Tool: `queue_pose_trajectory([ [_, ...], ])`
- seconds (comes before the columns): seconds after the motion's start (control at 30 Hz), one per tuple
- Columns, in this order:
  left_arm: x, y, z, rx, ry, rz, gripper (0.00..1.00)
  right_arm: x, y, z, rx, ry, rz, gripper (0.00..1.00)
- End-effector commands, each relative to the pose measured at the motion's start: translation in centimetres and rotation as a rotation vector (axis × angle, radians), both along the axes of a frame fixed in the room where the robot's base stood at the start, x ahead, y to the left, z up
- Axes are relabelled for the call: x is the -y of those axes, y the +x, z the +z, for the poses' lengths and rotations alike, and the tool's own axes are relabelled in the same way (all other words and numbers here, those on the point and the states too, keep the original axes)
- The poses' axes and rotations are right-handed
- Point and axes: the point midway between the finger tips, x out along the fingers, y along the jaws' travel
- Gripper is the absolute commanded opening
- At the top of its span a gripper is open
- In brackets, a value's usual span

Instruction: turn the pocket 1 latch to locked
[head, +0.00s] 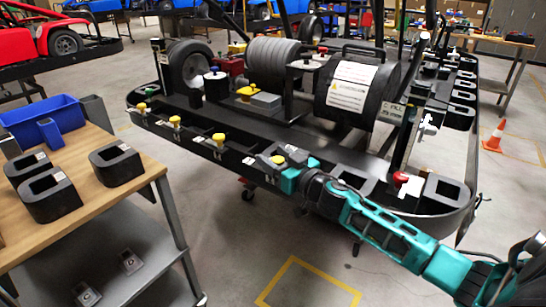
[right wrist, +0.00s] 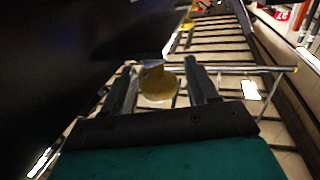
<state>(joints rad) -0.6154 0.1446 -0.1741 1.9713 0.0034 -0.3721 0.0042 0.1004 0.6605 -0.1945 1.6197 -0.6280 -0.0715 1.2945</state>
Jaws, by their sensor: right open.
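The black stand has a row of pockets along its near side, with yellow latch knobs at the left (head: 141,107), second (head: 175,121) and third (head: 219,139) places. A yellow latch knob (head: 277,159) at the right end of this row is at my right gripper (head: 270,163). In the right wrist view the yellow knob (right wrist: 158,86) sits between the two open fingers of my right gripper (right wrist: 163,72), with a gap on both sides. I cannot tell which pocket is number 1 or whether its latch is locked. My left gripper is not in view.
A wooden bench (head: 95,190) with black blocks (head: 116,163) and a blue bin (head: 45,120) stands at the left. Wheels (head: 190,67) and a black drum (head: 352,90) sit on the stand. A red knob (head: 400,178) is right of my arm. Floor in front is open.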

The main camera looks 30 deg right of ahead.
Motion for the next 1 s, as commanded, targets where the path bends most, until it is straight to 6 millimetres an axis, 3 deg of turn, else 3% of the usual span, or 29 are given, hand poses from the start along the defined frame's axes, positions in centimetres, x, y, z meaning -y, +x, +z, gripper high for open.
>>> queue_pose_trajectory([
  [0.47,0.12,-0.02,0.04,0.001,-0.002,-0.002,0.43,-0.14,0.92,0.01,0.000,0.000,0.001,0.57],
  [1.0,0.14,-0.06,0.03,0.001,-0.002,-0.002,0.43,-0.14,0.91,0.06,0.001,0.000,0.001,0.06],
])
